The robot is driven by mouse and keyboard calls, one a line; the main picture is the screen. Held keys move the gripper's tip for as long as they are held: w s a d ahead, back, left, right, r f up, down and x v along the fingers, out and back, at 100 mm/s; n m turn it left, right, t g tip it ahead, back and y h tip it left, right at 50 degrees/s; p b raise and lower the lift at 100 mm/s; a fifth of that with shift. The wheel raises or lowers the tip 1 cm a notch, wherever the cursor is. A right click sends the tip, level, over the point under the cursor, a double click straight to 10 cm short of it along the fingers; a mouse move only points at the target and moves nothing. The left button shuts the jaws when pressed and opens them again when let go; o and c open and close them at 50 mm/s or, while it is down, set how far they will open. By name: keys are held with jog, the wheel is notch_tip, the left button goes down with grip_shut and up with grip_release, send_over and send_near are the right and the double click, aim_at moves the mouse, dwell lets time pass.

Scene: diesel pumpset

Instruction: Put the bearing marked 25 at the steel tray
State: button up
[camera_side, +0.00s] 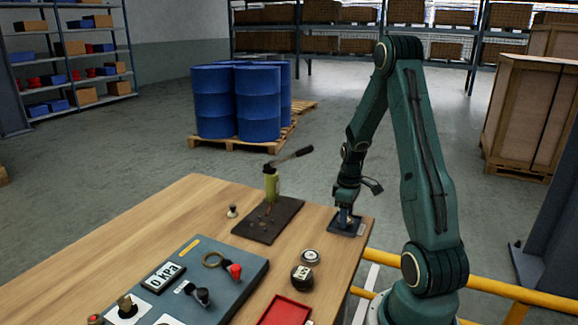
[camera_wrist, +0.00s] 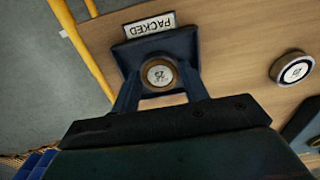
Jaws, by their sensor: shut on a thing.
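My gripper (camera_side: 345,212) is low over a dark blue-grey tray (camera_side: 361,228) at the table's right edge. In the wrist view its two fingers (camera_wrist: 158,80) are shut on a small round bearing (camera_wrist: 159,75) with a brass-coloured rim and a pale face. The mark on the face is small and seems to read 25. The bearing lies within the outline of the tray (camera_wrist: 124,53); I cannot tell whether it touches the tray floor. A PACKED label (camera_wrist: 149,26) is beside the tray. In the side view the gripper hides the held bearing.
Another bearing (camera_side: 311,256) and a dark round part with a white label (camera_side: 302,276) stand nearer the camera, by a red tray (camera_side: 285,311).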

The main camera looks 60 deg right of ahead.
jog(key=shift+f, duration=0.25)
jog(key=o, duration=1.1)
jog(key=shift+r, duration=0.1)
jog(key=shift+r, duration=3.4)
